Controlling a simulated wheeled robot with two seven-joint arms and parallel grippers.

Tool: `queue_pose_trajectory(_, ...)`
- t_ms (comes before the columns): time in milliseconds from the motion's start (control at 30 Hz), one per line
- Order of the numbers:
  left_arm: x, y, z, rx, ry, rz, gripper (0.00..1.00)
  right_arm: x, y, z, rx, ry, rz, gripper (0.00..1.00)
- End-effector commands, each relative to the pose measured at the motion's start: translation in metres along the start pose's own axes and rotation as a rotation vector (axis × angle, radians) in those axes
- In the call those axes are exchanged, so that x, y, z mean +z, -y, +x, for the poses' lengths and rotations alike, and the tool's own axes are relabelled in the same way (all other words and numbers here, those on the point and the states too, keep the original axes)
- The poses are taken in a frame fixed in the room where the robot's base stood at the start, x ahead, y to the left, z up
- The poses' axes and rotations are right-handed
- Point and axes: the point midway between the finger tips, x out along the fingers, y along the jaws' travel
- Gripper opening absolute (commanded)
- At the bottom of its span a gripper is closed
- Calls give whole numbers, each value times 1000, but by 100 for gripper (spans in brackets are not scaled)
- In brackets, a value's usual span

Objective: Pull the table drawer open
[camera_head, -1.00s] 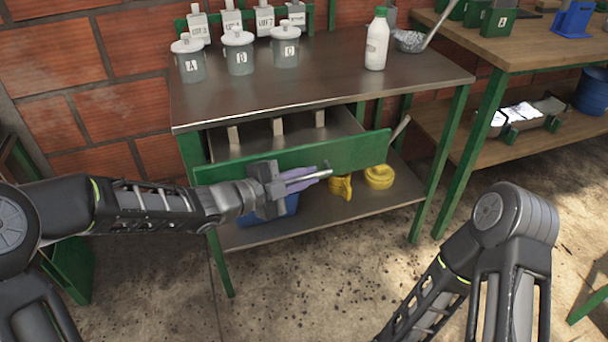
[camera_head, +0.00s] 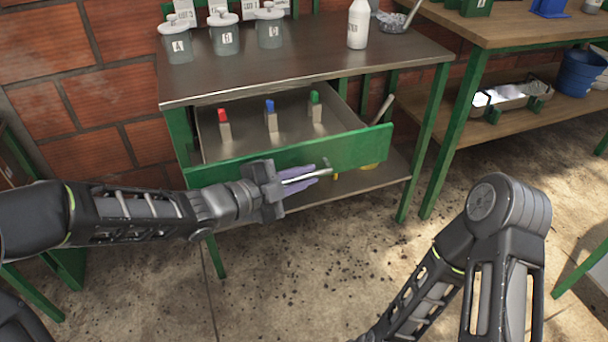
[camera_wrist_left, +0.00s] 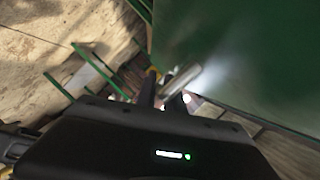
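The table drawer (camera_head: 300,156) has a green front and a grey metal inside. It stands well out from under the dark tabletop. Its metal bar handle (camera_head: 305,178) is on the front face and also shows in the left wrist view (camera_wrist_left: 181,78). My left gripper (camera_head: 302,183) is at the handle, its fingers on either side of the bar, seemingly closed on it. In the left wrist view the fingers (camera_wrist_left: 161,94) meet the bar beside the green drawer front (camera_wrist_left: 240,60). My right arm is at the lower right; its gripper is outside the picture.
Lidded jars (camera_head: 224,38) and a white bottle (camera_head: 358,25) stand on the tabletop (camera_head: 300,65). The floor before the table is clear.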

Motion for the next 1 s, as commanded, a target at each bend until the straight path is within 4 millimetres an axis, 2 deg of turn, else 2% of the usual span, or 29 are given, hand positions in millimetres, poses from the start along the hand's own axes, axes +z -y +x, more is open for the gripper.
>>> queue_pose_trajectory(433, 0, 1, -6, -1, -1, 1, 20, 1, 1, -2, -1, 2, -1, 36)
queue_pose_trajectory(567, -1, 3, -21, -2, 2, 2, 20, 2, 4, -7, -2, 5, -2, 36)
queue_pose_trajectory(800, 0, 3, -61, -2, 3, 0, 20, 6, 11, -18, -6, 13, -7, 36)
queue_pose_trajectory(1000, 0, 0, -78, 0, 0, 0, 20, 7, 13, -20, -8, 17, -10, 36)
